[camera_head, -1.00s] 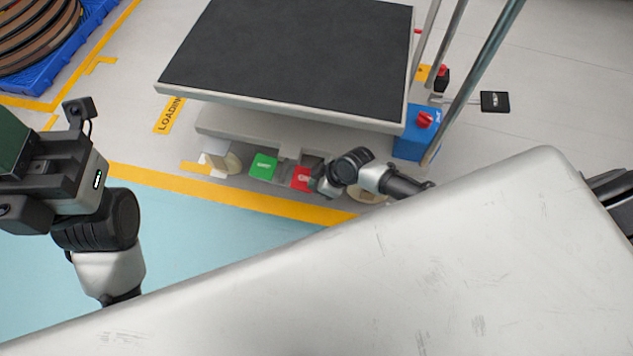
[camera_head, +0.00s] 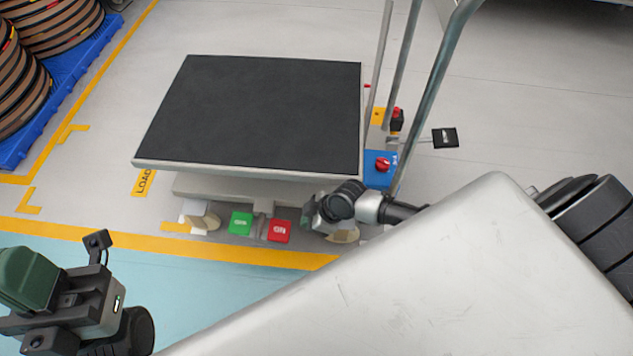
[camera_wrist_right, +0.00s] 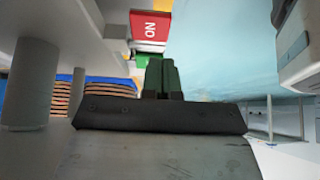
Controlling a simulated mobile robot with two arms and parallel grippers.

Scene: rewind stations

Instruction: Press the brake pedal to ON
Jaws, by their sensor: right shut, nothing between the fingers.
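The red brake pedal (camera_head: 279,231), lettered ON, sits low at the front of the lift cart, to the right of a green pedal (camera_head: 241,222). In the right wrist view, the red pedal (camera_wrist_right: 150,28) shows just beyond my fingertips, with a green piece (camera_wrist_right: 142,60) by it. My right gripper (camera_head: 307,214) is low by the cart's front, just right of the red pedal; its fingers (camera_wrist_right: 161,76) are shut and empty. Contact with the pedal cannot be told. My left gripper (camera_head: 28,278) is at the left, far from the pedals; its finger gap is unclear.
The cart's black-topped platform (camera_head: 255,115) overhangs the pedals. Steel handle posts (camera_head: 430,95) and a blue box with a red knob (camera_head: 380,170) stand at its right. Casters (camera_head: 205,220) flank the pedals. Spools on a blue pallet (camera_head: 70,85) are at the left. Floor in front is clear.

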